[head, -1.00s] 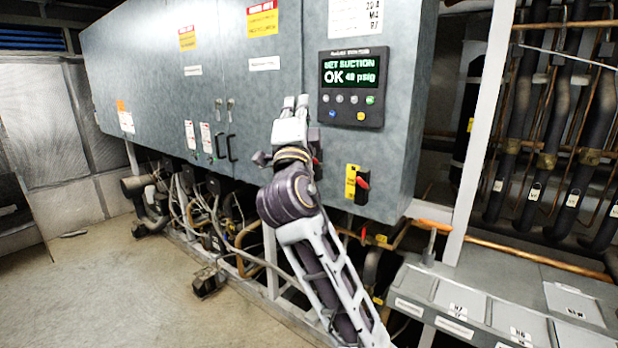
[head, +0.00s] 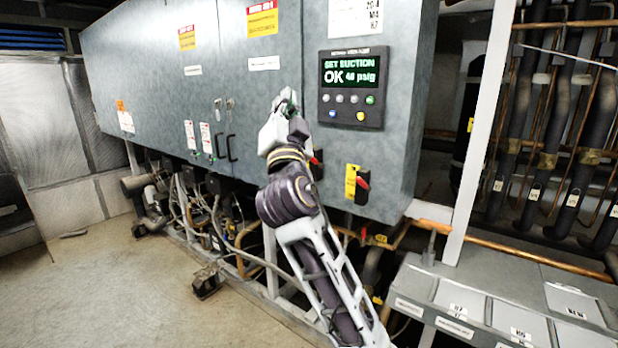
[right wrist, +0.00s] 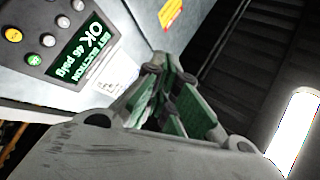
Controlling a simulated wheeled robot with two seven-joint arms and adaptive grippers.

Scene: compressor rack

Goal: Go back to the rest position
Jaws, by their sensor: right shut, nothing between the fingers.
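My right gripper (head: 287,100) is in front of the grey cabinet (head: 262,104), left of the control panel (head: 351,88). It points upward and holds nothing. In the right wrist view the fingers of this gripper (right wrist: 152,70) come together, with green inner pads showing. The panel's screen reads "SET SUCTION OK 46 psig" in green and white, and the panel also shows in the right wrist view (right wrist: 70,45). A gap between the fingers and the cabinet face cannot be judged exactly. My left gripper is not in view.
A red-handled switch on a yellow plate (head: 356,184) sits below the panel. Pipes and hoses run under the cabinet.

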